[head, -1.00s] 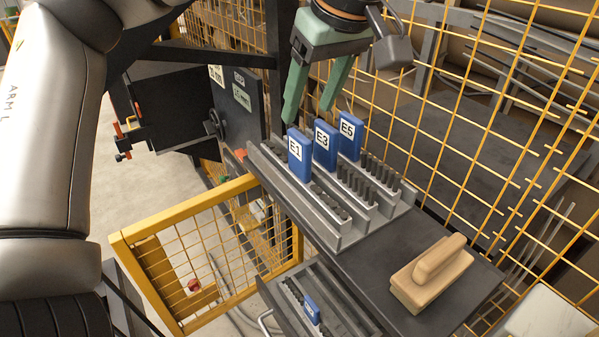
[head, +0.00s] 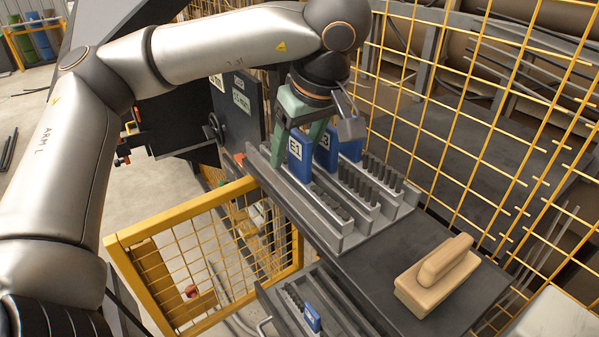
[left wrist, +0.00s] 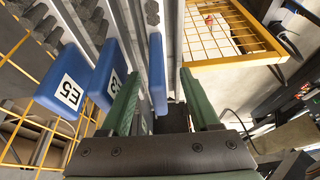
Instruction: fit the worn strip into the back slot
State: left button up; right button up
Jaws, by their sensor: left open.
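Three blue-tagged toothed strips stand in a grey slotted rack (head: 352,243): E1 (head: 299,160) in front, E3 (head: 324,157) behind it, and a third, E5, at the back. Its label shows in the left wrist view (left wrist: 66,92). The dark teeth beside E1 look lower than those of the other rows; no label says which strip is worn. My left gripper (head: 298,140) is down at E1, its green fingers open. In the left wrist view, the E1 tag (left wrist: 157,75) lies between the fingers. My right gripper is not in view.
Below the bench, a grey tray (head: 275,297) holds a toothed strip with a small blue tag (head: 312,317). A wooden block with a handle (head: 437,275) lies on the dark bench. Yellow mesh (head: 480,150) stands behind, and a yellow mesh gate (head: 180,213) in front.

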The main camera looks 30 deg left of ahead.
pick_arm(q)
grip_shut()
dwell(0.4)
dwell(0.9)
